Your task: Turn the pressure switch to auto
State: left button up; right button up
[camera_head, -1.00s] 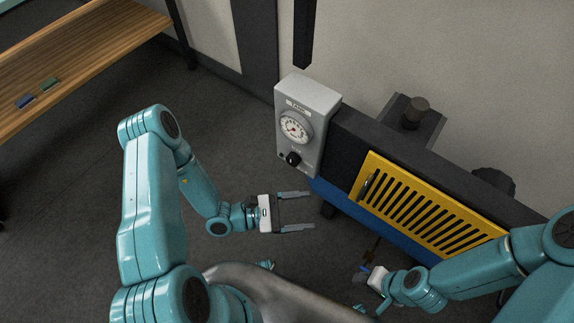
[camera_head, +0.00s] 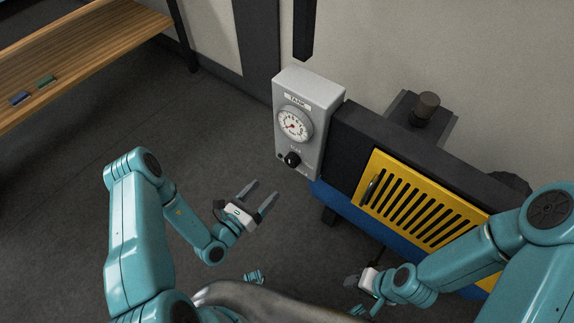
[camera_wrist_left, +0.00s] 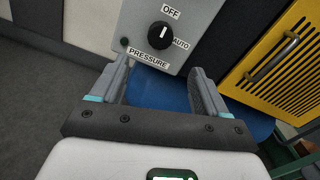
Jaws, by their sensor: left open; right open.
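The pressure switch (camera_head: 292,159) is a black round knob low on the front of a grey box (camera_head: 313,88) with a dial gauge (camera_head: 295,124). In the left wrist view the knob (camera_wrist_left: 161,35) has a white pointer line that stands nearly upright, toward the OFF label (camera_wrist_left: 170,12). The AUTO label (camera_wrist_left: 181,44) is to its right, and the PRESSURE label (camera_wrist_left: 149,58) is below. My left gripper (camera_head: 264,192) is open and empty, below and left of the knob, apart from it. My right gripper (camera_head: 352,292) is low by the blue base, its jaws small in view.
A yellow slotted panel (camera_head: 375,196) with a handle is right of the box, above a blue base (camera_head: 345,207). A wooden bench (camera_head: 90,55) with two small blocks is at the upper left. The floor left of the box is clear.

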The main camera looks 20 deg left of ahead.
aim_at(290, 164)
pick_arm(q)
jog(key=b+x, duration=0.1)
jog(key=x, duration=1.1)
jog(key=shift+w+d, duration=0.1)
jog(key=shift+w, duration=0.2)
jog(key=c, duration=1)
